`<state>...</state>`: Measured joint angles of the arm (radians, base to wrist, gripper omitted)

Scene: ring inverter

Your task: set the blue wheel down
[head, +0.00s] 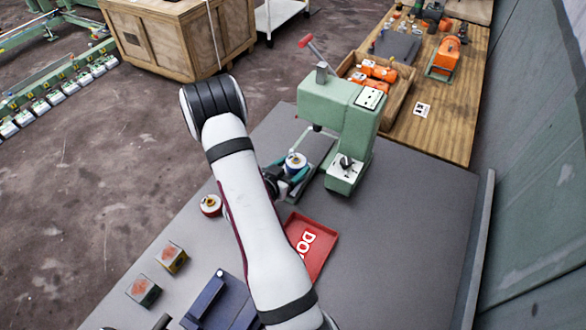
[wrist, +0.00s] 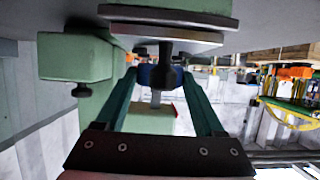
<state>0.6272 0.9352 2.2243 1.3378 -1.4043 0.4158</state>
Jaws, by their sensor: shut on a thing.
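The blue wheel (head: 295,161), blue and white with a pale metal hub on top, is between the teal fingers of my gripper (head: 294,174). My gripper is shut on it, beside the green press (head: 336,108) and over the dark plate at its foot. In the head view the wheel looks level; I cannot tell whether its underside touches the plate. In the wrist view the blue wheel (wrist: 147,75) shows between the far ends of the two fingers. A dark metal post stands in front of it and partly hides it.
A red wheel (head: 211,205) stands left of my arm. A red tray (head: 322,252) with white lettering lies nearer, partly behind my arm. Two small blocks (head: 171,257) and a blue fixture (head: 216,300) are at the front left. The grey table's right side (head: 420,240) is clear.

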